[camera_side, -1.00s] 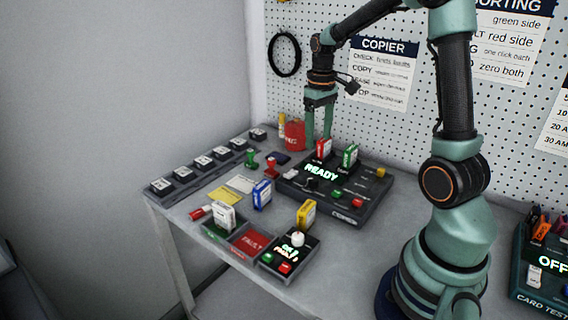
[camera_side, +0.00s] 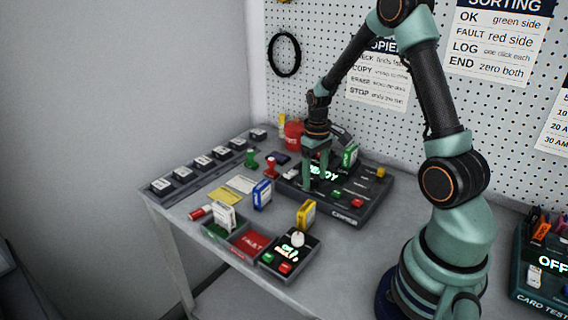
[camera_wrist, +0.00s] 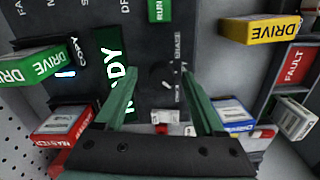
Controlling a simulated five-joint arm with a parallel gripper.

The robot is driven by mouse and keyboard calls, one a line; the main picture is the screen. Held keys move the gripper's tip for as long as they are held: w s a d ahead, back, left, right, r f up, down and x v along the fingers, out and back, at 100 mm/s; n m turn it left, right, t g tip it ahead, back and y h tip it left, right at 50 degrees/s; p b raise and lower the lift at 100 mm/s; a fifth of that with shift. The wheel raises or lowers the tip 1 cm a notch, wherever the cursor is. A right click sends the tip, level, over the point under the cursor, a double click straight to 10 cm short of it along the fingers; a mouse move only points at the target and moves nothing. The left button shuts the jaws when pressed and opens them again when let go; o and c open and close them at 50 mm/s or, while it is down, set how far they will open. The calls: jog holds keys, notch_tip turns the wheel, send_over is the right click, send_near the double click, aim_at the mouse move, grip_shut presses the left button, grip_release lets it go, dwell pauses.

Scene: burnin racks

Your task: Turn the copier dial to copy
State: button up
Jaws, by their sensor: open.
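The copier (camera_side: 372,203) is a dark, low box with a lit green READY display (camera_wrist: 112,70), partly covered by my fingers in the side view. Its black dial (camera_wrist: 162,78) has a small white mark and printed labels around it. A red MASTER drive (camera_wrist: 62,125) and a green DRIVE (camera_side: 350,155) stand upright at its back. My gripper (camera_side: 314,184) points down over the copier, open and empty. In the wrist view the dial lies between the green fingertips (camera_wrist: 158,74). I cannot tell if they touch it. The fingers hide the dial in the side view.
A yellow drive (camera_side: 306,214) and a blue drive (camera_side: 262,194) stand in front of the copier. A sorting tray (camera_side: 240,250) and a small counter box (camera_side: 312,246) sit at the front edge.

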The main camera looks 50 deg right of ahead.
jog(key=shift+f, duration=0.1)
grip_shut()
dwell(0.3)
jog(key=n, duration=0.4)
jog(key=shift+d+n, duration=0.15)
jog(key=shift+n, duration=0.15)
jog(key=shift+w+n, duration=0.15)
jog(key=shift+n, duration=1.85)
